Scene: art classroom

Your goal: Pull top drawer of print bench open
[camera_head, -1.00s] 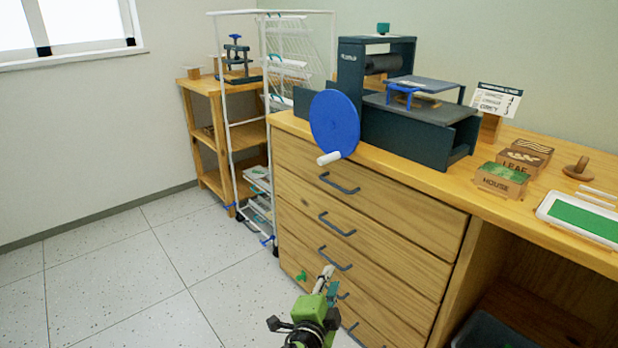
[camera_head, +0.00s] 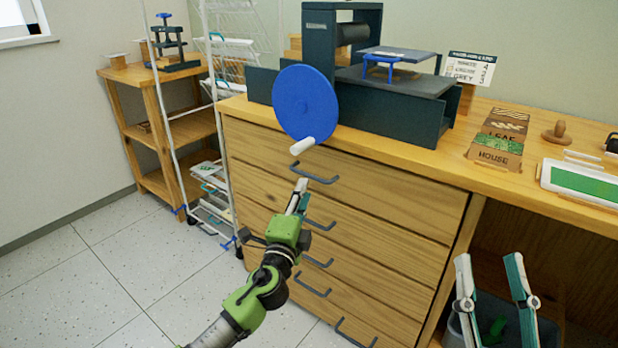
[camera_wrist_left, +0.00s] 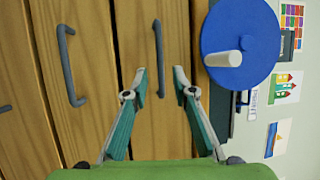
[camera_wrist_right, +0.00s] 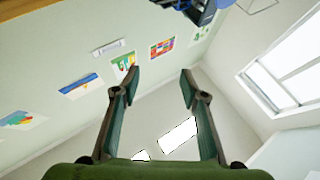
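The print bench (camera_head: 340,215) is a wooden chest whose top drawer (camera_head: 390,184) is shut, its front flush with the drawers below. The top drawer's dark bar handle (camera_head: 314,176) shows below the blue wheel; it also shows in the left wrist view (camera_wrist_left: 157,45). My left gripper (camera_head: 301,186) is open and empty just below that handle in the head view. In the left wrist view the handle's near end shows between my left fingertips (camera_wrist_left: 160,72); contact cannot be told. My right gripper (camera_head: 488,258) is open and empty in front of the bench's open bay; its wrist view (camera_wrist_right: 158,72) faces walls.
A blue wheel (camera_head: 305,104) with a white knob (camera_head: 302,146) overhangs the top drawer near the handle. A white wire rack (camera_head: 215,120) stands left of the bench. A grey bin (camera_head: 553,320) sits in the bay behind my right gripper. Floor at left is clear.

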